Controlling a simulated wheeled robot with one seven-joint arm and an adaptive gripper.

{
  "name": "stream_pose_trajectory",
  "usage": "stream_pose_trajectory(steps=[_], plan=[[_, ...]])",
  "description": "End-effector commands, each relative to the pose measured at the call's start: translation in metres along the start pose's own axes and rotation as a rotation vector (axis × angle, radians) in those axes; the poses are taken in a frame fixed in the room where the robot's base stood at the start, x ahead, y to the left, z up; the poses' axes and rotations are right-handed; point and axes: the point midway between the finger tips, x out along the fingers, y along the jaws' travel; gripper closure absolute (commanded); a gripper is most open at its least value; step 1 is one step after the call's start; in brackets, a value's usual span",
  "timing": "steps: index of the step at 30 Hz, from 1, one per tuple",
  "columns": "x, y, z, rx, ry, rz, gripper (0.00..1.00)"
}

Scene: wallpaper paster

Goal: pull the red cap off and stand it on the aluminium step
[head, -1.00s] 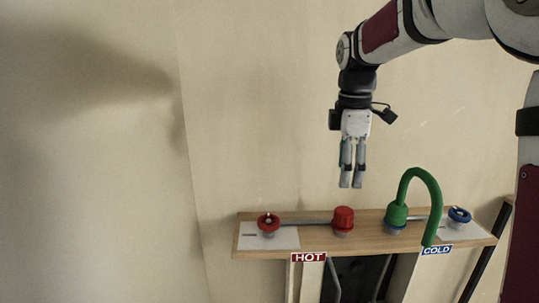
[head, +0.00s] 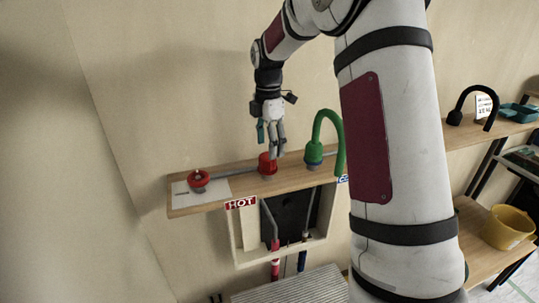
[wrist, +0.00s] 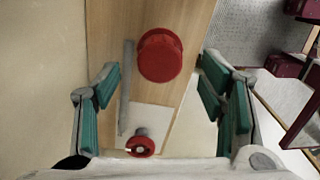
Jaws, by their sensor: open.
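The red cap (head: 268,164) stands upright on the wooden shelf (head: 225,187), near the middle of the shelf. My gripper (head: 271,150) is just above it, pointing down, open and empty. In the wrist view the cap (wrist: 160,55) lies between the spread teal-lined fingers, with space on both sides; I see no contact. What is under the cap is hidden. A ribbed grey surface, seemingly the aluminium step (head: 292,287), is below the shelf at the bottom edge, partly cut off.
A red valve handle (head: 198,180) is left of the cap. A green curved spout (head: 327,125) is close on the right. Pipes (head: 275,262) run below the HOT sign (head: 241,203). A yellow bucket (head: 508,227) stands far right. My arm hides the shelf's right end.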

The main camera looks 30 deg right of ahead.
Motion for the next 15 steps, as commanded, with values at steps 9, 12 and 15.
stream_pose_trajectory(steps=[9,12,15], plan=[[0.04,0.0,0.0,0.001,0.0,0.0,0.36],[0.045,0.0,0.0,0.001,0.0,-0.001,0.36],[0.046,0.0,0.0,0.001,0.0,0.0,0.36]])
